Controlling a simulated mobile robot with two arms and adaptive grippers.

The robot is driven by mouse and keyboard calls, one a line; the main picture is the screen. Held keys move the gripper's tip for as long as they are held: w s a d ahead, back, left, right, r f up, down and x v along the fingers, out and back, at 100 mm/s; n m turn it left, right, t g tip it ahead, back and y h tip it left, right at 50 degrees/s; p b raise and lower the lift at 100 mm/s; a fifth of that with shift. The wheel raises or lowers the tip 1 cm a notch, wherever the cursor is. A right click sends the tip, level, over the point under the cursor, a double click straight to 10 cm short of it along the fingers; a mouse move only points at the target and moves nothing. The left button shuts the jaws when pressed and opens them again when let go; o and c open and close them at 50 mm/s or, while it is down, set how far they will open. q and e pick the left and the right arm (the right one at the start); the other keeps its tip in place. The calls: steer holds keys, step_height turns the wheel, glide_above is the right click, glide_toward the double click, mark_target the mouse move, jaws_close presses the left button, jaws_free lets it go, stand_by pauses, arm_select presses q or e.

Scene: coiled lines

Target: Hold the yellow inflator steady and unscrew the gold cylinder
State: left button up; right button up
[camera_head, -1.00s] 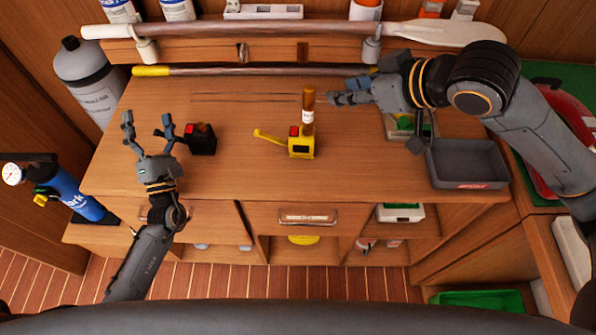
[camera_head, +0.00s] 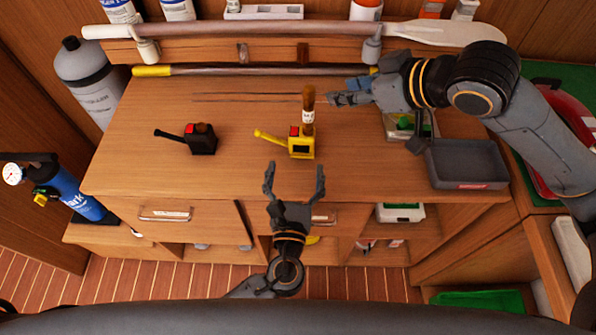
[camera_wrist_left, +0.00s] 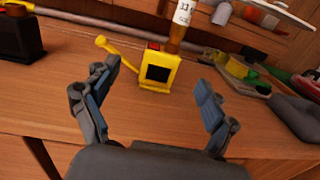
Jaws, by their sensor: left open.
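The yellow inflator (camera_head: 301,146) stands upright on the wooden workbench, its lever pointing left. The gold cylinder (camera_head: 309,97), with a white label, stands upright on its top. Both show in the left wrist view, the inflator (camera_wrist_left: 159,72) between my fingers and beyond them, the cylinder (camera_wrist_left: 178,30) cut off by the top edge. My left gripper (camera_head: 294,168) is open and empty, just in front of the inflator, not touching it. My right gripper (camera_head: 336,98) is to the right of the cylinder, close to it in the picture; whether its fingers are open is unclear.
A black inflator (camera_head: 200,139) with a red part stands to the left. A grey tray (camera_head: 466,164) lies at the bench's right, beside a small container (camera_head: 402,126). A paddle (camera_head: 440,34) and a pole (camera_head: 250,70) run along the back. The bench's front left is clear.

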mark_target(302, 140)
arm_select(q)
steer(key=shift+d+f, duration=0.1)
steer(key=shift+d, duration=0.15)
steer(key=shift+w, duration=0.3)
steer(key=w, duration=0.8)
steer(key=w+d, duration=0.1)
steer(key=w, duration=0.4)
steer(key=shift+c, duration=0.4)
steer(key=shift+s, duration=0.1)
steer(key=c, duration=1.3)
steer(key=shift+c, duration=0.2)
